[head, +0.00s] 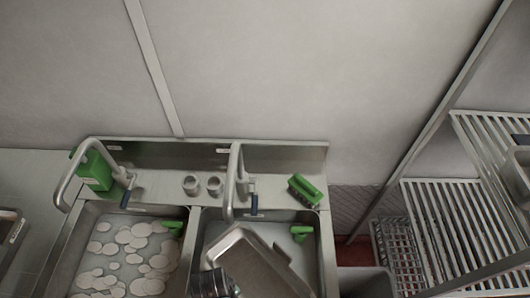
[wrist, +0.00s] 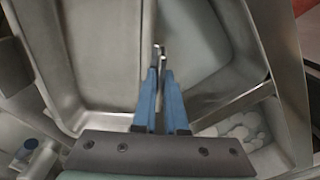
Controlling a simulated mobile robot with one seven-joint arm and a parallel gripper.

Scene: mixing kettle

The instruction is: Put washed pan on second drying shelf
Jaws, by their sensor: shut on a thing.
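A grey metal pan (head: 265,268), rectangular with rounded corners, is tilted over the right sink basin (head: 325,265). My gripper (wrist: 161,60) has its blue fingers closed on the pan's edge in the wrist view, with the pan's broad inner face (wrist: 105,50) to their left. In the head view, part of my gripper shows at the pan's lower left, but its fingertips are hidden there. The slatted drying shelves stand at the right: an upper shelf (head: 485,140), a lower slatted shelf (head: 430,205) and a wire basket level (head: 393,240). A grey container at the right edge partly covers the upper shelf.
The left basin (head: 68,260) holds many pale foam patches. Two taps (head: 233,175) rise behind the basins. A green bottle (head: 95,170), two small cups (head: 191,185) and a green brush (head: 303,190) sit on the back ledge. A green object (head: 300,232) lies in the right basin.

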